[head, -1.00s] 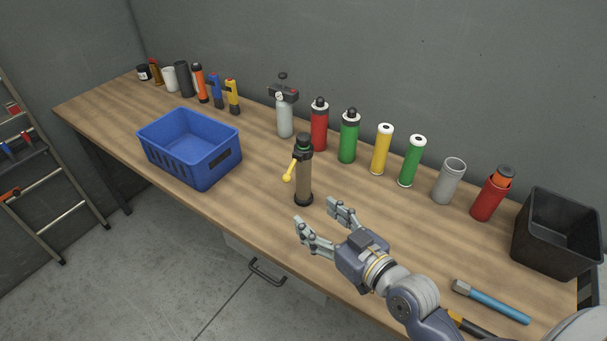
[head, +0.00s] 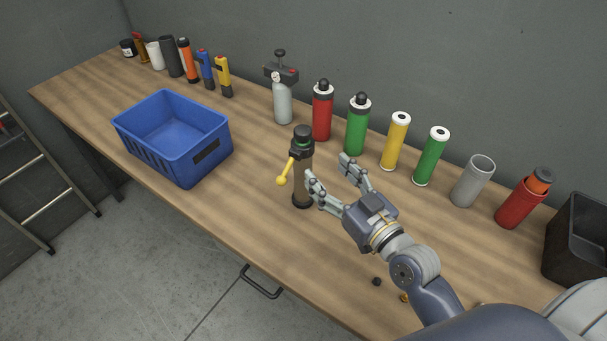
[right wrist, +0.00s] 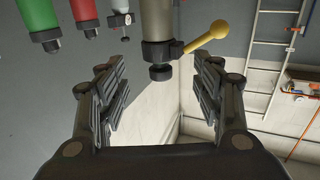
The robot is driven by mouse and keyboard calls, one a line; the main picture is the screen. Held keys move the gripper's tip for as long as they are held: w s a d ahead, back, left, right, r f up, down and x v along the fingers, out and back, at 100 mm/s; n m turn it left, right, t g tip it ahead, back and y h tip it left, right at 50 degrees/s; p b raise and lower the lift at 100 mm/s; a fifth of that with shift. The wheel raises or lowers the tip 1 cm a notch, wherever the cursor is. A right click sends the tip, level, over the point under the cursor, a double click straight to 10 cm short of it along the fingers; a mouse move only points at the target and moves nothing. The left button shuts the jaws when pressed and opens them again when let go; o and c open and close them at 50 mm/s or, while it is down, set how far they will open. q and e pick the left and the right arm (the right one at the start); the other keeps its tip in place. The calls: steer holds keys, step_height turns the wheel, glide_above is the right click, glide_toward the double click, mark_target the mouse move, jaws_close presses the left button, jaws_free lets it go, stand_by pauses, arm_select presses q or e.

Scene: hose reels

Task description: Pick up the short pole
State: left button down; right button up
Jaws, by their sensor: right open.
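The short pole (head: 302,178) seems to be the upright brown post with a black base, black top and a yellow side handle. It stands near the front edge of the workbench (head: 258,214). My right gripper (head: 328,170) is open and just right of it, with one finger overlapping the pole's edge in the head view. In the right wrist view the pole (right wrist: 156,22) appears upside down, ahead of and between the open fingers, with its yellow handle to the right. Contact cannot be told, but nothing is gripped. My left gripper is not in view.
A blue crate (head: 150,150) stands to the left. Behind the pole are a grey spray bottle (head: 283,103), red (head: 322,113) and green (head: 356,128) cylinders and several others. A black bin (head: 560,245) is at far right. Bench between crate and pole is clear.

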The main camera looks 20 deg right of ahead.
steer(key=b, duration=0.4)
glide_toward(308, 166)
steer(key=w, duration=0.2)
steer(key=p+x, duration=0.1)
steer(key=x, duration=0.3)
steer(key=shift+w+a, duration=0.25)
steer(key=shift+p+x, duration=0.8)
steer(key=shift+x, duration=2.2)
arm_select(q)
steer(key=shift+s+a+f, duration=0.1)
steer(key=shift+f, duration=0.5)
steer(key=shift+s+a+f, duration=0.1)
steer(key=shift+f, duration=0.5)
arm_select(e)
steer(key=shift+s+f, duration=0.1)
steer(key=shift+c, duration=0.3)
jaws_close()
